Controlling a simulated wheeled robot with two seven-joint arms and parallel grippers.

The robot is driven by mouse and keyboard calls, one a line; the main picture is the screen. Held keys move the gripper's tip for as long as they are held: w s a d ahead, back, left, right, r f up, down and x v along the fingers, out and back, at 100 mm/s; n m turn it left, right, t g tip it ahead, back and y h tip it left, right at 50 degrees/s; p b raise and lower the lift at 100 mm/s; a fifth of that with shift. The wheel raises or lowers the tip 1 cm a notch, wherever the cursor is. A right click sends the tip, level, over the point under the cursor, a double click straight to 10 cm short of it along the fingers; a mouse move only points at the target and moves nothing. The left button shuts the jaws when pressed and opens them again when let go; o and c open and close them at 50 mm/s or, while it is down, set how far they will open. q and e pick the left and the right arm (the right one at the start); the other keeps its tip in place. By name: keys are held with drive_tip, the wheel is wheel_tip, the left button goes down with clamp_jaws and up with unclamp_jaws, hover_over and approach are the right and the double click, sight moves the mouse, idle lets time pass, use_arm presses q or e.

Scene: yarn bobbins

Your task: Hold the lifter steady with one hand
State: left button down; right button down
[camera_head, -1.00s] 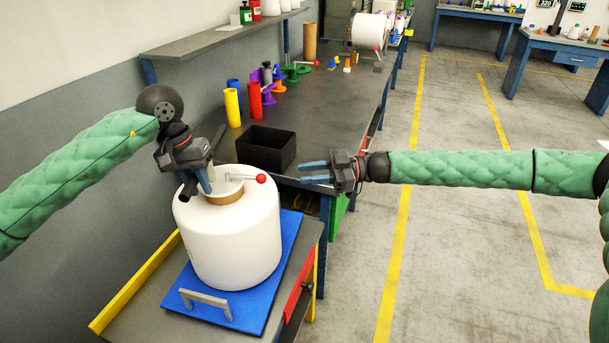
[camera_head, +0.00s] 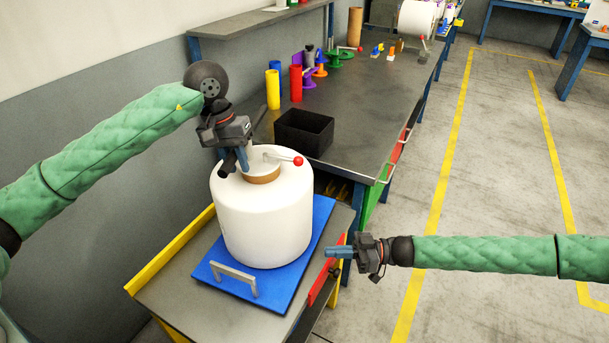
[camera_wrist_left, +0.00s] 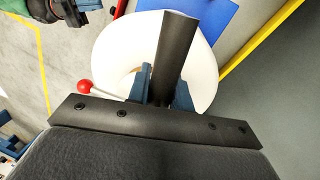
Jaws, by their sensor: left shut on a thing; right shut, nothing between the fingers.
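A large white yarn bobbin (camera_head: 262,222) stands upright on a blue board (camera_head: 290,300). The lifter (camera_head: 258,158), a light grey piece with a red-ball lever (camera_head: 298,160), sits in the brown core at its top. The lever's red ball also shows in the left wrist view (camera_wrist_left: 85,86). My left gripper (camera_head: 243,160) is over the bobbin's top, its blue fingers shut around a dark bar (camera_wrist_left: 176,50), seemingly the lifter's handle. The fingertips' contact is partly hidden. My right gripper (camera_head: 328,253) is shut and empty, right of the bobbin, pointing left.
The blue board lies on a grey cart top (camera_head: 205,315) with a yellow edge. Behind stands a dark workbench (camera_head: 375,100) with a black box (camera_head: 304,133) and several coloured tubes and spools. Open floor is on the right.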

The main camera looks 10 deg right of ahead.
drive_tip(key=s+a+r+t+y, duration=0.1)
drive_tip(key=s+a, duration=0.4)
drive_tip(key=s, duration=0.2)
drive_tip(key=s+a+t, duration=0.1)
drive_tip(key=s+a, duration=0.4)
drive_tip(key=s, duration=0.3)
drive_tip(key=w+d+r+n+t+h, duration=0.3)
drive_tip(key=w+r+n+t+h, duration=0.1)
drive_tip(key=r, duration=0.4)
drive_tip(key=w+d+r+n+t+h, duration=0.4)
drive_tip(key=w+r+n+t, duration=0.3)
drive_tip(key=w+r+t, duration=0.1)
drive_tip(key=shift+d+t+h, duration=0.3)
